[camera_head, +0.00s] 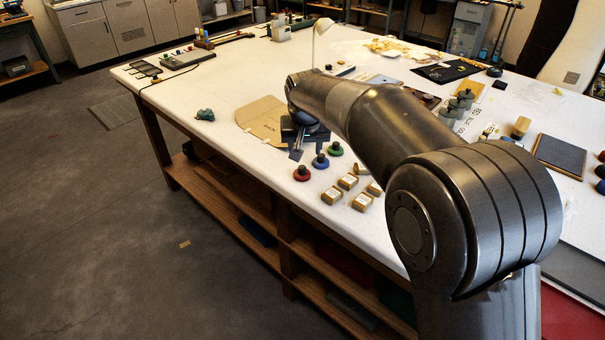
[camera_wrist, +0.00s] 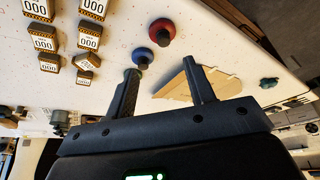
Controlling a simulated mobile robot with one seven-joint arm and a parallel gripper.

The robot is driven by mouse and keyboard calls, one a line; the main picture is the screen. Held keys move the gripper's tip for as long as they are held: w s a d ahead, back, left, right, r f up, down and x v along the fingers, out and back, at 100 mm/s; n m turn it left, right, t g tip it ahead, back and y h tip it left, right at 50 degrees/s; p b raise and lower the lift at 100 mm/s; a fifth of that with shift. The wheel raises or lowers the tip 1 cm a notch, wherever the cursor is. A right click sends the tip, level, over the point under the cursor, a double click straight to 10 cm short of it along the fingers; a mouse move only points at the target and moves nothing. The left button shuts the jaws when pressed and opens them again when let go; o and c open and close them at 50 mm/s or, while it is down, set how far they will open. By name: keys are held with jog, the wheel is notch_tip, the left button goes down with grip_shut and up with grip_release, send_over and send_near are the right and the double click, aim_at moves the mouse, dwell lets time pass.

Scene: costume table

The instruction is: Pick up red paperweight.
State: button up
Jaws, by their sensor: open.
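The red paperweight (camera_head: 302,174), a round disc with a dark knob, stands on the white table near its front edge. It is the nearest of a diagonal row with a blue paperweight (camera_head: 320,161) and a green paperweight (camera_head: 335,149). In the wrist view the red paperweight (camera_wrist: 161,33) lies beyond the fingertips, with the blue paperweight (camera_wrist: 142,59) nearer the left finger. My gripper (camera_head: 297,153) is over the table, behind and slightly left of the red one. In the wrist view my gripper (camera_wrist: 164,68) is open, with nothing between its fingers.
Several tan labelled blocks (camera_head: 348,181) stand right of the red paperweight. A tan cardboard piece (camera_head: 258,118) lies flat by my gripper. A small teal object (camera_head: 205,115) sits near the left table edge (camera_head: 180,120).

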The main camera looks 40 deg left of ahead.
aim_at(303, 167)
jog(key=x, duration=0.4)
jog(key=a+x, duration=0.1)
jog(key=x, duration=0.1)
jog(key=shift+s, duration=0.4)
jog(key=shift+w+x, duration=0.2)
jog(key=shift+x, duration=1.15)
jog(key=shift+w+x, duration=0.25)
jog(key=shift+x, duration=1.15)
jog(key=shift+d+r, duration=0.1)
jog(key=shift+r, duration=0.05)
jog(key=shift+c, duration=0.2)
grip_shut()
